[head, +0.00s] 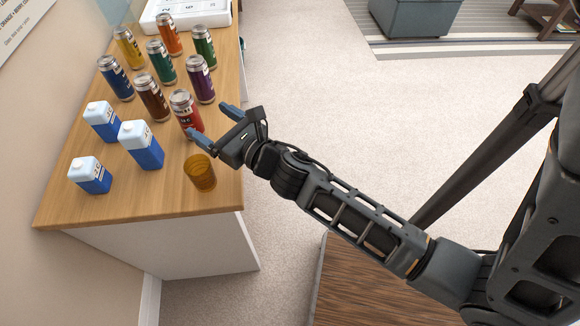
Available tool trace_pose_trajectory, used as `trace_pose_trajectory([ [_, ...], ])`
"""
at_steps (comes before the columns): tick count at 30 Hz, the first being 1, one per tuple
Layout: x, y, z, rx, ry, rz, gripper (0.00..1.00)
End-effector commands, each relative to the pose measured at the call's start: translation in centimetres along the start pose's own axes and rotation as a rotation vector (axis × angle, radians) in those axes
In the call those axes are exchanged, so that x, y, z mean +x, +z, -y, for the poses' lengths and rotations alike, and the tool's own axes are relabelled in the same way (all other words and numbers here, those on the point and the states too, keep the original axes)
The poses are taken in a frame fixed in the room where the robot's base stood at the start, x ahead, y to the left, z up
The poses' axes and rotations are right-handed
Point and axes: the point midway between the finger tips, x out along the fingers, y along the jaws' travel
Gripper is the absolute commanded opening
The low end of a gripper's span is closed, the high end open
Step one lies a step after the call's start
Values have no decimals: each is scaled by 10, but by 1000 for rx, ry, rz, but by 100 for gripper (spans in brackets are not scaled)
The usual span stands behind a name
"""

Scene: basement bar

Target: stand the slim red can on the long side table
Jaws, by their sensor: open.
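The slim red can (185,110) stands upright on a light wood counter top (130,207), near its right edge. My gripper (206,121) reaches in from the right, just beside the can. Its two blue-grey fingers are apart and point toward the can, one to its upper right and one by its lower part. I cannot tell whether a finger touches it. A dark wood surface (362,285) shows at the bottom, partly behind my arm; I cannot tell whether it or the counter is the long side table.
Several other cans crowd behind and left of the red one; the purple can (201,80) is close. An amber glass (200,173) stands just in front of the gripper. Blue-and-white cartons (141,146) stand left. Carpet (330,90) lies open to the right.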

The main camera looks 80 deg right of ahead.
Motion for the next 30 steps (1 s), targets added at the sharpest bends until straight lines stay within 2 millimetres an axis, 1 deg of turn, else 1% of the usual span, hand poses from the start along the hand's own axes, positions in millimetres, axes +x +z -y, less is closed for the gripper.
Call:
trace_pose_trajectory([
  [2,-8,-2,-4,55,11,-8,86],
  [5,-31,-6,-17,241,43,-36,86],
  [8,-69,-8,-34,550,82,-87,86],
  [9,-86,-8,-40,693,94,-117,86],
  [10,-98,-8,-44,802,100,-139,86],
  [11,-111,-7,-48,911,105,-163,86],
  [12,-127,-5,-53,1055,108,-195,86],
  [14,-150,0,-59,1270,104,-247,86],
  [15,-166,3,-62,1414,95,-285,86],
  [17,-188,9,-66,1626,73,-342,86],
  [18,-202,14,-67,1767,52,-379,86],
  [20,-223,22,-68,1975,11,-436,86],
  [21,-235,29,-68,2111,-23,-473,86],
  [24,-262,44,-67,2424,-129,-555,86],
  [27,-282,58,-65,2677,-240,-611,86],
  [30,-293,68,-63,2850,-333,-643,86],
])
